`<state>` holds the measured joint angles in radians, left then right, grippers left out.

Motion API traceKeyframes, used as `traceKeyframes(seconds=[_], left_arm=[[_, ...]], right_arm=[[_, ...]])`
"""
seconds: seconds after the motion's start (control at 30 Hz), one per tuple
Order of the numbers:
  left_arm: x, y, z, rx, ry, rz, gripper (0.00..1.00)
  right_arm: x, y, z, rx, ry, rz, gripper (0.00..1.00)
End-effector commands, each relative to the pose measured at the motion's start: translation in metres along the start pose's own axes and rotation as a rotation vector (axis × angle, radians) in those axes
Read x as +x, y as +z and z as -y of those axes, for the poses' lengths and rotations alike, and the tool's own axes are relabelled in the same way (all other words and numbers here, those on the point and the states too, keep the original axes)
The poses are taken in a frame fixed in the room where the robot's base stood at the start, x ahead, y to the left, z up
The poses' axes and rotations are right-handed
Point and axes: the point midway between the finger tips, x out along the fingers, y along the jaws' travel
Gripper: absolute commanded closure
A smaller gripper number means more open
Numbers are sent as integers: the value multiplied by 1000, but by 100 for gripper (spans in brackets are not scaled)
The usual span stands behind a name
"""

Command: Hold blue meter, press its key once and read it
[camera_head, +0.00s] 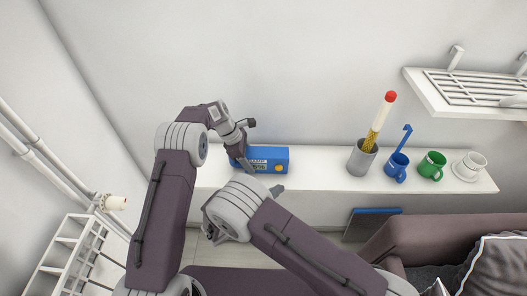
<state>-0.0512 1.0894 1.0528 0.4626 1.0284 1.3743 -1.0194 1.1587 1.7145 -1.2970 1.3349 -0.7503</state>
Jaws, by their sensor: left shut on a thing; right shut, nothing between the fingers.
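The blue meter (266,153) is a box at the left part of the white shelf, with a dark panel of small lettering on its front that I cannot read. A round yellow key (279,168) shows at the right of its front. My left gripper (245,163) reaches down at the meter's left end and is shut on it; its fingers partly hide that end.
The white shelf (320,180) also holds a grey cup (360,161) with a red-tipped yellow stick, a blue mug (396,170), a green mug (432,165) and a white cup (468,165). A sofa (450,236) stands at lower right, a white rack (68,258) at lower left.

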Motion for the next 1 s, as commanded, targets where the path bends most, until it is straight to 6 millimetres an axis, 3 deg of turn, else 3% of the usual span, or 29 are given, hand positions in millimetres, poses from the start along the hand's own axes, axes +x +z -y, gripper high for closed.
traceKeyframes(seconds=[0.13, 0.17, 0.23, 0.53, 0.63, 1.0], left_arm=[[1, -1, 1, -1, -2, -1, 81], [1, -1, 1, -1, -2, -1, 37], [1, -1, 1, -1, -2, -1, 20], [0, 0, 0, 0, 0, 0, 20], [-10, 0, -1, 0, 2, 0, 20], [-98, -1, -1, 0, 2, -1, 20]], right_arm=[[0, 0, 0, 0, 0, 0, 100], [0, 0, 0, 0, 0, 0, 100], [0, 0, 0, 0, 0, 0, 100], [0, 0, 0, 0, 0, 0, 100], [0, 0, 0, 0, 0, 0, 100], [0, 0, 0, 0, 0, 0, 100]])
